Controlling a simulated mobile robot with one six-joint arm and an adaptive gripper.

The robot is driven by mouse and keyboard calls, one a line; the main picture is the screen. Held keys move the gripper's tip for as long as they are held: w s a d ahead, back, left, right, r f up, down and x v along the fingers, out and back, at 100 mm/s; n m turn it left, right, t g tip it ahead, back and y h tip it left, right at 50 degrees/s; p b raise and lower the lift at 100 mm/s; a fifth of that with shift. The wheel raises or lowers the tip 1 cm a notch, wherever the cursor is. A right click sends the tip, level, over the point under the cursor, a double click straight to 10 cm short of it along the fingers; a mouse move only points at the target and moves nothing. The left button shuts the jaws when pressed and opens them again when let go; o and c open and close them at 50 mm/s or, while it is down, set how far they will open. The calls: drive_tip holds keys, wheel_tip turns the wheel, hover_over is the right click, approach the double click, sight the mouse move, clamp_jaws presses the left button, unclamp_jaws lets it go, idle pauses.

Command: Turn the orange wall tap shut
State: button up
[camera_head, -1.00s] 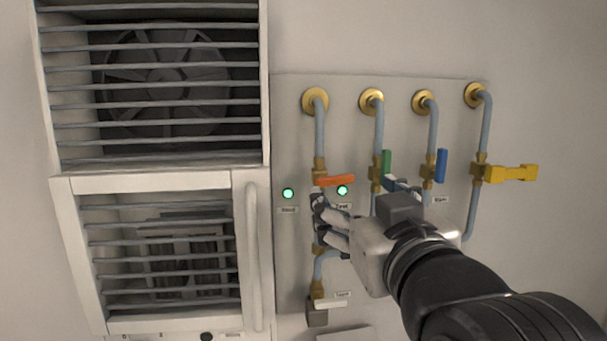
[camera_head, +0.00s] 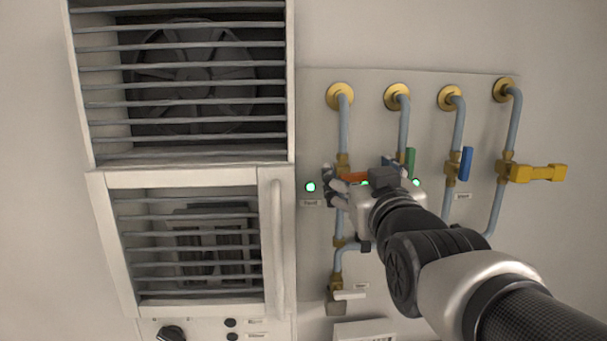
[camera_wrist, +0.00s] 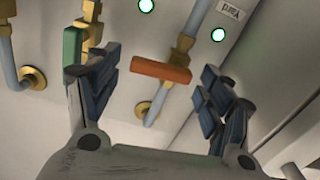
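The orange tap (camera_head: 354,176) is on the leftmost pipe of the wall panel, its handle lying sideways across the upright pipe. In the head view my gripper (camera_head: 358,182) is in front of it and hides part of the handle. In the wrist view the orange handle (camera_wrist: 161,71) shows whole, in the gap between the two spread fingers of my gripper (camera_wrist: 160,82). The gripper is open, with clear space on both sides of the handle. I cannot tell whether the fingertips reach as deep as the handle.
A green handle (camera_head: 410,160), a blue handle (camera_head: 466,163) and a yellow handle (camera_head: 537,173) stand on pipes to the right. The green one is close to my gripper. A white-handled tap (camera_head: 350,295) is below. A slatted cabinet (camera_head: 190,178) stands at left.

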drive_tip(key=c, duration=1)
drive_tip(key=shift+f+m+b, duration=0.15)
drive_tip(key=shift+m+b, duration=0.15)
drive_tip(key=shift+b, duration=0.45)
drive_tip(key=shift+m+b, duration=0.5)
drive_tip(key=o, duration=1.1)
drive_tip(key=shift+c, duration=0.2)
drive_tip(key=s, duration=1.2)
